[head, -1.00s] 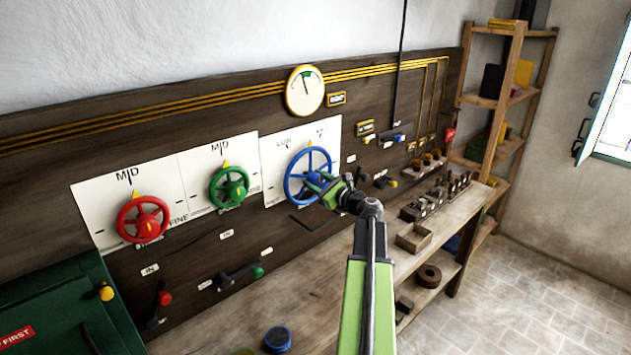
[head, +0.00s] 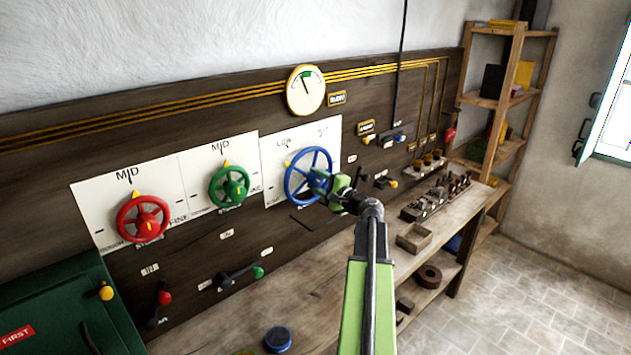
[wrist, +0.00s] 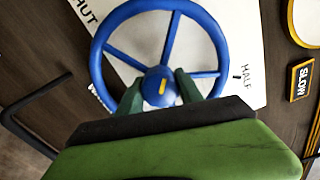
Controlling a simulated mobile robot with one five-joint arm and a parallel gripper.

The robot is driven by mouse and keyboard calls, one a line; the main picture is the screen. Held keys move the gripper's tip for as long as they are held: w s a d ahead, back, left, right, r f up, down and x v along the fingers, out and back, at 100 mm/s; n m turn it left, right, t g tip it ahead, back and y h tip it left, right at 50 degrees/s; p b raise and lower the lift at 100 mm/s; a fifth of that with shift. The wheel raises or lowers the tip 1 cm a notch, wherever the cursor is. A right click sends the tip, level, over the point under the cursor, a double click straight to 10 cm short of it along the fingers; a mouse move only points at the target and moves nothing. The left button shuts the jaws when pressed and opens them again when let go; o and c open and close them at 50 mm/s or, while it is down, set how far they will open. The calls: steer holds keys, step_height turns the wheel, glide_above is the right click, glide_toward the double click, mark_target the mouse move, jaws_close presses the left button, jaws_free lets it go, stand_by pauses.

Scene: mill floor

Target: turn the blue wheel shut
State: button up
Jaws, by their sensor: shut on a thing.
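The blue wheel (head: 309,150) is a spoked ring on a white plate, the right one of three wheels on the dark board. My gripper (head: 325,184) reaches its hub from the lower right. In the wrist view the blue wheel (wrist: 107,31) fills the upper middle, and the fingers of my gripper (wrist: 160,92) are on both sides of the hub, shut on it. A yellow mark (wrist: 163,87) shows on the hub. The plate reads "HALF" at right and a partly cut "HUT" at upper left. In the head view my gripper hides the wheel's lower right.
A green wheel (head: 230,187) and a red wheel (head: 143,218) sit to the left. A round gauge (head: 305,91) is above. A lever with a green knob (head: 258,272) lies below. The bench (head: 310,283) runs underneath, with a blue round thing (head: 278,339) in front.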

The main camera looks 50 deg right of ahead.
steer(key=n, duration=0.4)
steer(key=shift+n, duration=2)
steer(key=o, duration=1.4)
steer(key=s, duration=1.1)
steer(key=s+a, duration=0.1)
steer(key=s, duration=0.5)
steer(key=shift+s+a+f, duration=0.1)
steer(key=shift+s+f, duration=0.05)
steer(key=shift+s, duration=0.05)
